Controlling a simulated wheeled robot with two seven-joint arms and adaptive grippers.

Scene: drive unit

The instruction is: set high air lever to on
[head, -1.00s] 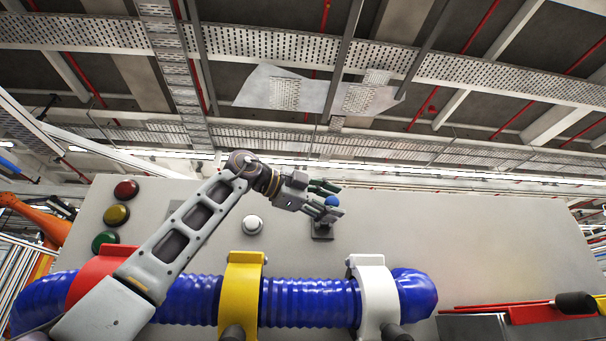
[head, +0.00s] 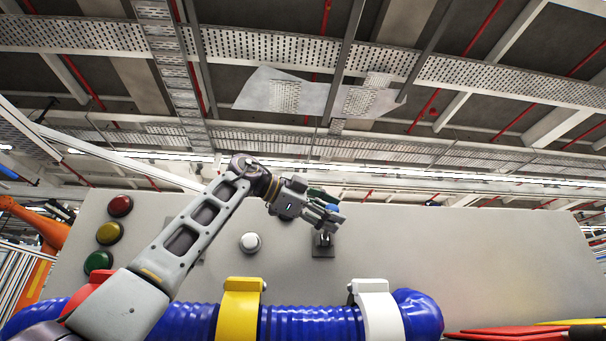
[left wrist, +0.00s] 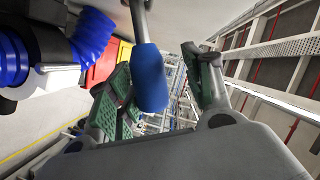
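The lever has a blue knob (head: 333,208) on a short stem above a dark base (head: 323,248) on the grey panel. My left gripper (head: 331,213) is at the knob, its fingers largely hiding it in the head view. In the left wrist view the blue knob (left wrist: 151,78) stands between the two green-padded fingers of my left gripper (left wrist: 160,90). The fingers are apart, with a visible gap between the knob and the right-hand finger. Contact with the other finger cannot be told. My right gripper is not in view.
The grey panel (head: 450,250) also carries a white button (head: 250,243) and red (head: 120,206), yellow (head: 109,233) and green (head: 98,262) buttons. A blue ribbed hose (head: 310,322) with yellow (head: 240,300) and white (head: 377,305) clamps runs below. The panel right of the lever is clear.

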